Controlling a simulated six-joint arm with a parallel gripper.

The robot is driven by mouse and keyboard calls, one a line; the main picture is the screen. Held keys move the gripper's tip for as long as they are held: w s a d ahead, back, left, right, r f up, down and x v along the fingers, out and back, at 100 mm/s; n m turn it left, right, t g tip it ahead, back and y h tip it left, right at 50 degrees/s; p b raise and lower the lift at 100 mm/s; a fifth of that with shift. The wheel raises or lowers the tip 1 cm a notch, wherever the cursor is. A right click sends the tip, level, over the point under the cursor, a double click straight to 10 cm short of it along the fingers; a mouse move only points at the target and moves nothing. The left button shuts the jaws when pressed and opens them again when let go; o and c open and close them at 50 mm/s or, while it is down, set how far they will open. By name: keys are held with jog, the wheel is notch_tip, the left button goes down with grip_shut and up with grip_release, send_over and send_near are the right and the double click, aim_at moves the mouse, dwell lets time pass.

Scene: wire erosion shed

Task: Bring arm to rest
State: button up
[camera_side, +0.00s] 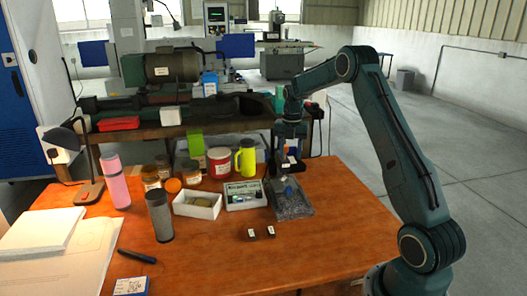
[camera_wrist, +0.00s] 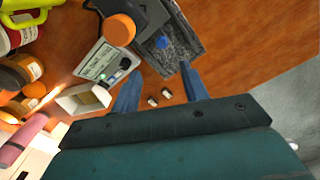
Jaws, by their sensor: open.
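My gripper (camera_side: 289,165) hangs pointing down above the back edge of the grey tray in the side view, at the end of my raised, bent teal arm. In the wrist view its two blue-grey fingers (camera_wrist: 160,76) stand apart with nothing held between them. The speckled grey tray (camera_side: 305,211) lies beneath, with a small blue thing (camera_side: 287,190) in it. The tray (camera_wrist: 187,32) and the blue thing (camera_wrist: 162,41) also show in the wrist view, beyond the fingers. The fingertips are too small to judge their height in the side view.
Left of the tray stand a device box (camera_side: 246,203), a white open box (camera_side: 197,213), a dark cylinder (camera_side: 160,216) and a pink bottle (camera_side: 115,182). Jars and a yellow mug (camera_side: 246,157) are behind. Two small blocks (camera_side: 260,232) lie in front. The table's right front is clear.

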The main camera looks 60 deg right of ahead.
jog(key=shift+r, duration=0.1)
jog(key=s+a+r+m+t, duration=0.1)
jog(key=s+a+r+m, duration=0.35)
jog(key=a+r, duration=0.45)
jog(key=s+a+r+m+t, duration=0.1)
jog(key=s+a+r+m, duration=0.2)
jog(key=a+r+m, duration=0.55)
jog(key=s+a+f+m+t, duration=0.1)
jog(key=s+a+m+t, duration=0.2)
jog(key=s+a+m, duration=0.5)
jog(key=s+a, duration=0.7)
jog(key=s, duration=0.4)
jog(key=shift+a+f+m+t, duration=0.2)
jog(key=shift+a+m+t, duration=0.05)
jog(key=shift+m+t, duration=0.05)
